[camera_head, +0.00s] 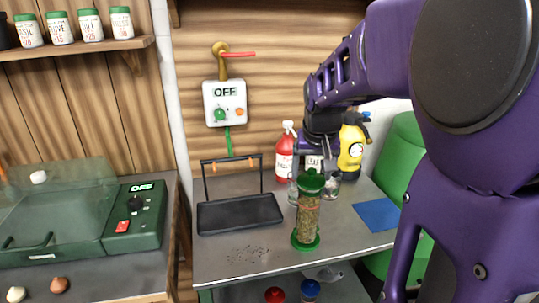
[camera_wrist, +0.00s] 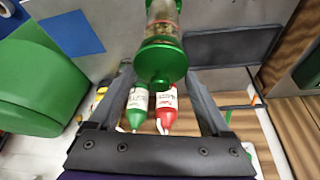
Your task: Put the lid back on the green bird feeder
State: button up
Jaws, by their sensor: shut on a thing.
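The green bird feeder (camera_head: 308,214) stands upright on the grey table, a clear tube of seeds on a green base (camera_head: 305,240). In the wrist view its seed-filled tube (camera_wrist: 163,12) shows at the top. The green lid (camera_head: 311,183) is at the tube's top, and shows in the wrist view (camera_wrist: 160,62) between my fingers. My gripper (camera_head: 312,168) is shut on the lid from behind and above; its fingers (camera_wrist: 160,78) show in the wrist view. I cannot tell whether the lid is fully seated on the tube.
A black tray with a handle (camera_head: 240,213) stands to the left. Loose seeds (camera_head: 247,253) lie in front. A red bottle (camera_head: 285,157) and yellow sprayer (camera_head: 351,150) stand behind; a blue mat (camera_head: 378,214) and green barrel (camera_head: 402,150) are right.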

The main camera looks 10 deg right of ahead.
jog(key=o, duration=1.3)
jog(key=shift+c, duration=0.2)
jog(key=shift+r, duration=0.1)
jog(key=shift+r+p, duration=2.8)
jog(key=shift+r, duration=0.65)
grip_shut()
jog(key=shift+f, duration=0.25)
